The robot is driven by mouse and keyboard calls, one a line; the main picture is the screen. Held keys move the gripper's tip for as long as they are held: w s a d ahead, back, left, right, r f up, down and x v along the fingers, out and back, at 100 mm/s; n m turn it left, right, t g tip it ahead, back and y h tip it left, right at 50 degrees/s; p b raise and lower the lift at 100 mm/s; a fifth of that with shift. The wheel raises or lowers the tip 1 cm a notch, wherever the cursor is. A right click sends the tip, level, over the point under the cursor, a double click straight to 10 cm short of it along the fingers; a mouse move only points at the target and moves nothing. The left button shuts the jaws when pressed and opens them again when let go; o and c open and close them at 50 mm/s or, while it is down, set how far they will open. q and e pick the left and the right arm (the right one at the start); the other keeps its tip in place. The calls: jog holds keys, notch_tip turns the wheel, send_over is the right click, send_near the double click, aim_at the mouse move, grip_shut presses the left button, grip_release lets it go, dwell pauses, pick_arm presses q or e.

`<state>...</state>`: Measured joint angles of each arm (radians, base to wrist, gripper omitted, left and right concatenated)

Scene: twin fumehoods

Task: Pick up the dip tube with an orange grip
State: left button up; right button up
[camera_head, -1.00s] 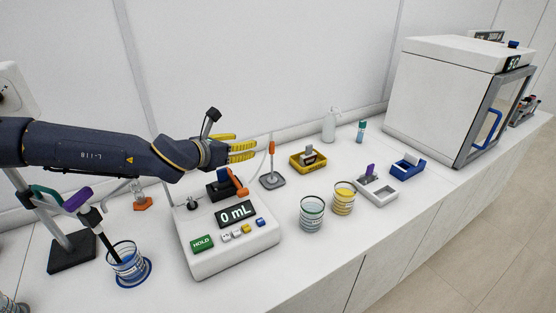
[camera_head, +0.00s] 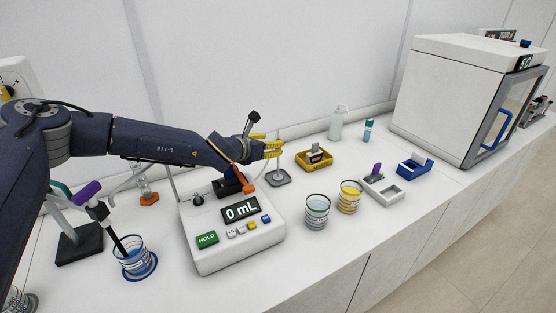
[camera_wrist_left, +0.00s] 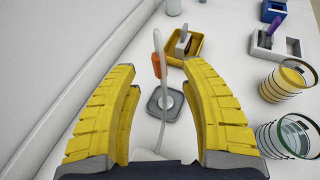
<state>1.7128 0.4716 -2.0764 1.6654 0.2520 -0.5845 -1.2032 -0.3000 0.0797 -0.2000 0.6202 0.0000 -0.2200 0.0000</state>
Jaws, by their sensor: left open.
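The dip tube's orange grip (camera_wrist_left: 157,65) shows in the left wrist view, upright over a grey square stand (camera_wrist_left: 154,104). In the head view the grip is hidden behind my left gripper (camera_head: 274,148), and the stand (camera_head: 279,180) shows just below it. My left gripper is open, its yellow fingers spread. In the left wrist view the grip appears in the gap between the fingertips, with clear space on both sides. I cannot tell how deep between the fingers it is. My right gripper is not in view.
A dosing device (camera_head: 240,245) reading 0 mL stands below my left arm, with a pale hose rising from it. A yellow tray (camera_head: 315,160) sits right of the stand. Two beakers, clear (camera_head: 317,212) and yellow (camera_head: 350,197), stand nearer the front. The wall is close behind.

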pick_arm(q)
send_over(278, 160)
jog(key=shift+w+f, duration=0.25)
jog(key=shift+f, duration=0.6)
jog(key=shift+c, duration=0.2)
grip_shut()
